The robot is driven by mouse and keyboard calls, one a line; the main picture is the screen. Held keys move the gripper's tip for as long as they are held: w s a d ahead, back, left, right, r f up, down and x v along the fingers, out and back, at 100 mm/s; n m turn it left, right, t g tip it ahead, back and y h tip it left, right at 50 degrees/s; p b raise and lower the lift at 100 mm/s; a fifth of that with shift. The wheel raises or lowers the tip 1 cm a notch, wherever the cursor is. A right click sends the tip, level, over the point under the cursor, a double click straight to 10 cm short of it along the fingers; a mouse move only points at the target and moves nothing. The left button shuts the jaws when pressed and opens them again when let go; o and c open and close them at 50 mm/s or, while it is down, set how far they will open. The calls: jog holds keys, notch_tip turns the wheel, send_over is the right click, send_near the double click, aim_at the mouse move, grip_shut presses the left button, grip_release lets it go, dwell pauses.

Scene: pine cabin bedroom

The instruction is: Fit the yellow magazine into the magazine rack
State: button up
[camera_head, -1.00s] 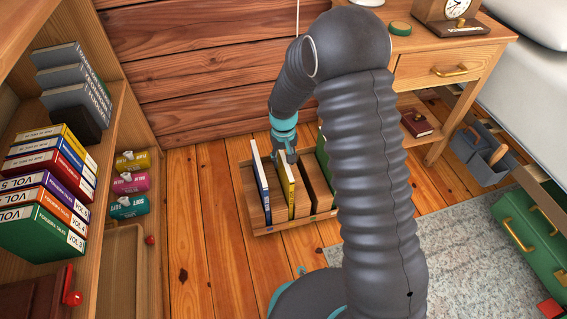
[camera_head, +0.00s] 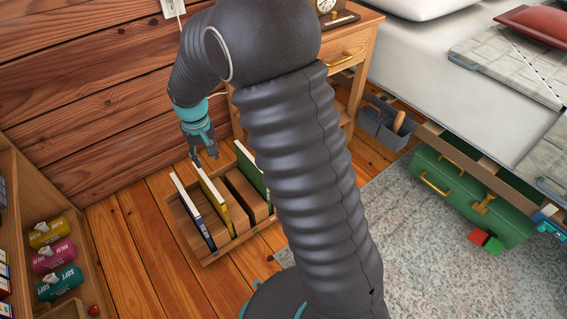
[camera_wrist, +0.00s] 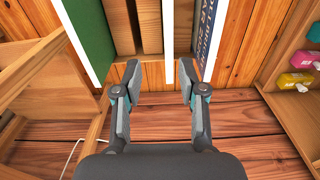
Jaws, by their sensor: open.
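The yellow magazine (camera_head: 217,204) stands upright in a slot of the wooden magazine rack (camera_head: 228,247) on the floor, between a blue-spined magazine (camera_head: 193,213) and an empty slot. Its white page edge (camera_wrist: 168,35) shows in the wrist view. A green magazine (camera_head: 249,168) stands at the rack's far right. My gripper (camera_head: 206,160) is open and empty just above the top of the yellow magazine. In the wrist view its fingertips (camera_wrist: 159,72) lie apart, with the white edge between them, nearer the right finger. Whether a finger touches it I cannot tell.
A plank wall (camera_head: 85,85) stands close behind the rack. A shelf with several coloured packs (camera_head: 52,257) is at the left. A nightstand (camera_head: 352,50) and a grey caddy (camera_head: 385,125) are behind and right. A grey rug (camera_head: 420,240) covers the right floor.

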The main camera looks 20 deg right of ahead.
jog(key=s+d+r+m+t, duration=0.1)
jog(key=s+d+r+t, duration=0.1)
jog(key=s+d+r, duration=0.55)
jog(key=s+d+r+m+t, duration=0.15)
jog(key=s+d+r, duration=0.35)
jog(key=s+r, duration=0.55)
jog(key=s+d+t, duration=0.1)
jog(key=s+d, duration=0.1)
jog(key=s, duration=0.7)
jog(key=shift+d+r+t, duration=0.15)
jog(key=shift+r+t, duration=0.2)
jog(key=shift+r, duration=0.05)
jog(key=shift+m, duration=0.25)
notch_tip(320, 180, up, 6)
jog(key=p, duration=0.6)
